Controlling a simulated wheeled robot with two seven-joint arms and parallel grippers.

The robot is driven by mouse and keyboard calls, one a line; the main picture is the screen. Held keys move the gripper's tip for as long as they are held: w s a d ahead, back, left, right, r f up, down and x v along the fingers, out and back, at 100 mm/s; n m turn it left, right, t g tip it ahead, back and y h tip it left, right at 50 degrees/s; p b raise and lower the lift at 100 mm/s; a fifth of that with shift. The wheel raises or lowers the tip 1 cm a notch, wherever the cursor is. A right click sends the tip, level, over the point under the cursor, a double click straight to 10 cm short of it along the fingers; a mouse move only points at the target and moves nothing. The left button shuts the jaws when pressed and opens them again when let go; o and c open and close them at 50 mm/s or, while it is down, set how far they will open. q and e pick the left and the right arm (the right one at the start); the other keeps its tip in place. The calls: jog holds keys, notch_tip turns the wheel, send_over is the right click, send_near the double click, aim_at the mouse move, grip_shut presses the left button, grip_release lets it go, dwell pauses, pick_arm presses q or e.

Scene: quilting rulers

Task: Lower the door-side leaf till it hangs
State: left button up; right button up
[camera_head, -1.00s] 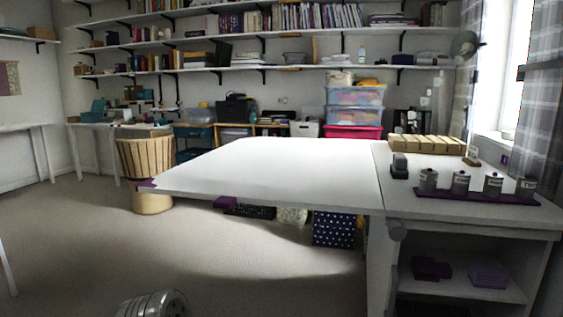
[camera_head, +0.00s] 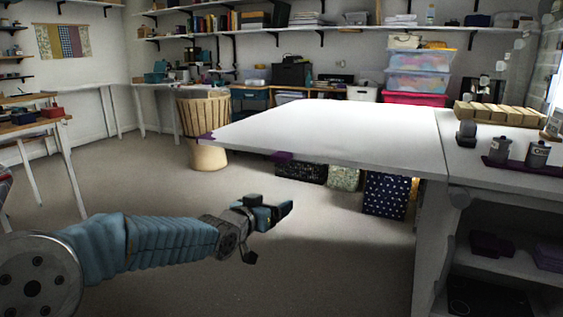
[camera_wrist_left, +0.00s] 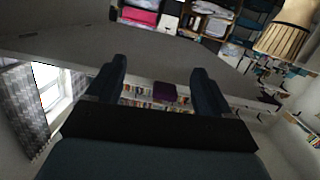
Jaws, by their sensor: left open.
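The leaf (camera_head: 330,125) is a broad white panel, raised level with the cabinet top (camera_head: 495,170) at its right. A purple tab (camera_head: 283,157) sits on its near edge and another purple tab (camera_head: 206,136) at its left corner. My left gripper (camera_head: 287,209) is in front of the leaf, below its near edge in the picture, and touches nothing I can see. In the left wrist view its two fingers (camera_wrist_left: 160,84) stand apart, with a purple patch (camera_wrist_left: 165,91) seen between them, beyond the tips. My right gripper is out of view.
A wooden slatted basket (camera_head: 203,118) stands by the leaf's left corner. Dotted navy (camera_head: 386,195) and other bins sit on the floor under the leaf. Grey canisters (camera_head: 538,154) and a wooden rack (camera_head: 500,114) stand on the cabinet top. The carpet in front is clear.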

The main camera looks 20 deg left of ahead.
pick_arm(q)
jog(key=t, duration=0.2)
send_near(277, 159)
jog(key=shift+y, duration=0.3)
jog(key=w, duration=0.4)
jog(key=w+p, duration=0.1)
jog(key=w, duration=0.2)
jog(key=w+p, duration=0.1)
jog(key=w, duration=0.3)
jog(key=shift+w+d+r, duration=0.1)
jog(key=shift+w+d, duration=0.2)
jog(key=shift+d, duration=0.1)
